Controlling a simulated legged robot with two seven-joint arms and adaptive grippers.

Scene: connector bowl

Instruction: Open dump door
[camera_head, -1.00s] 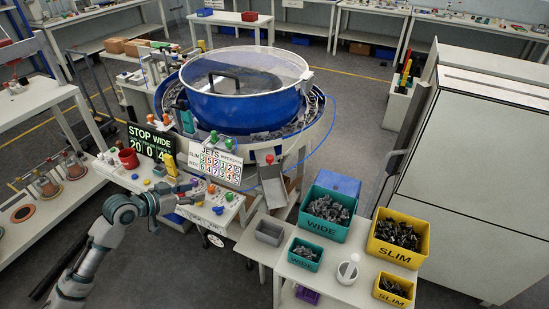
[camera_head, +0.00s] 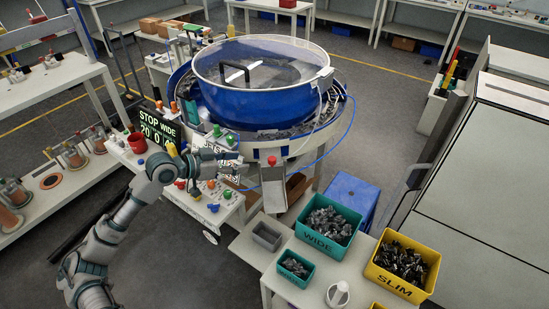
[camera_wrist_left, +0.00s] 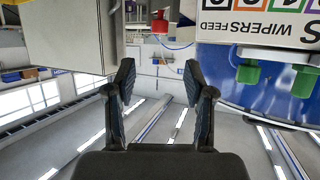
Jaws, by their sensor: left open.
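The pale metal door-like chute part (camera_head: 273,190) hangs at the front of the big blue bowl (camera_head: 250,95). A red knob (camera_head: 272,160) sits at its top. The chute looks upright; I cannot tell whether its flap is open. My left gripper (camera_head: 246,172) is just left of it, in front of the sign board, with its fingers apart and empty. In the left wrist view, my open fingers (camera_wrist_left: 158,78) have nothing between them. The red knob (camera_wrist_left: 160,22) shows beyond them, and a pale panel (camera_wrist_left: 65,38) fills the upper left. My right gripper is not in view.
A control table (camera_head: 228,207) with coloured knobs lies under my left forearm. The sign board (camera_head: 210,150) stands close behind my wrist. A grey bin (camera_head: 267,236), teal WIDE bins (camera_head: 328,245) and a yellow SLIM bin (camera_head: 378,272) stand on the front table.

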